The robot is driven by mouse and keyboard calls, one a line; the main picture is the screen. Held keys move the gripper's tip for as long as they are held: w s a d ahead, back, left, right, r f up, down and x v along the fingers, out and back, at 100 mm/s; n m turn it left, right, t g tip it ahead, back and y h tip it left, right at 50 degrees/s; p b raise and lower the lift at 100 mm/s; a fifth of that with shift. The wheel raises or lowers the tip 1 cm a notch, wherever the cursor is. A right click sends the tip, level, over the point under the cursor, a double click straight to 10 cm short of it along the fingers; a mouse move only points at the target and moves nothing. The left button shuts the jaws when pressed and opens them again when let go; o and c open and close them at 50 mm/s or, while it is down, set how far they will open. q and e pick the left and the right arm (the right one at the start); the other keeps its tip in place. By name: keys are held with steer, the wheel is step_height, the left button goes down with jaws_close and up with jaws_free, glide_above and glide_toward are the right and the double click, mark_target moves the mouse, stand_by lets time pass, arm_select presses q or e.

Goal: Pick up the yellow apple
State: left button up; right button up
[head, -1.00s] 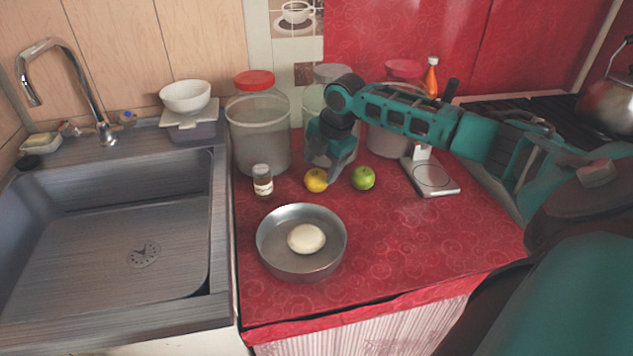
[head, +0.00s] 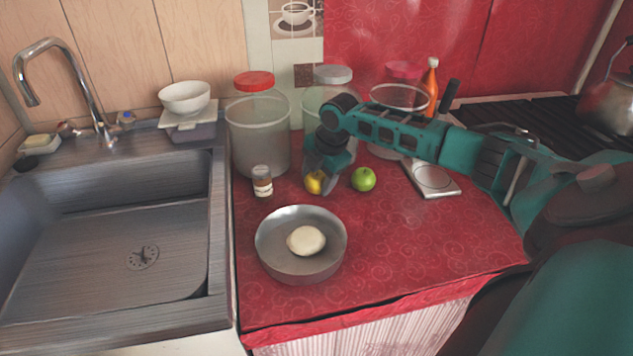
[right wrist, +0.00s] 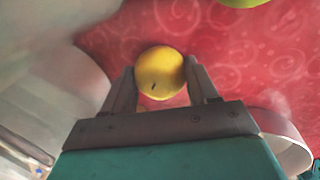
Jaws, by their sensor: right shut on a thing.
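The yellow apple (head: 314,182) sits on the red oilcloth counter, behind the metal pan and left of a green apple. My right gripper (head: 325,184) reaches down over it from behind, and its fingers partly cover the apple. In the right wrist view the yellow apple (right wrist: 160,72) is between the two fingertips of my right gripper (right wrist: 162,80), with a finger against each side. The gripper is shut on it. I cannot see any clear gap between the apple and the counter. My left gripper is not in view.
The green apple (head: 363,179) is close on the right. The metal pan (head: 272,262) with a pale round thing (head: 306,240) stands in front. A small jar (head: 262,181) is to the left, large clear jars (head: 258,135) behind, and a scale (head: 436,182) at right. The front right counter is clear.

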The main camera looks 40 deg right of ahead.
mark_target(318, 176)
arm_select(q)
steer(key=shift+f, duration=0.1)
arm_select(e)
step_height(318, 176, up, 19)
steer(key=p, duration=0.3)
steer(key=s+a+p, duration=0.3)
steer(key=s+a, duration=0.3)
steer(key=a, duration=0.1)
arm_select(q)
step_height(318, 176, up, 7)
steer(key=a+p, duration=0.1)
steer(key=p, duration=0.1)
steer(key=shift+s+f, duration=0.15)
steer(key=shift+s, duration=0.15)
arm_select(e)
steer(key=s+a+f, duration=0.6)
steer(key=a+f, duration=0.1)
steer(key=f, duration=0.3)
steer(key=shift+a, duration=0.15)
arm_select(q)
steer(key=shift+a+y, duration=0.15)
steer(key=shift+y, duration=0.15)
arm_select(e)
steer(key=shift+f, duration=0.15)
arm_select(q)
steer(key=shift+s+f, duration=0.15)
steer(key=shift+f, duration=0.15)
arm_select(e)
steer(key=shift+f, duration=1.6)
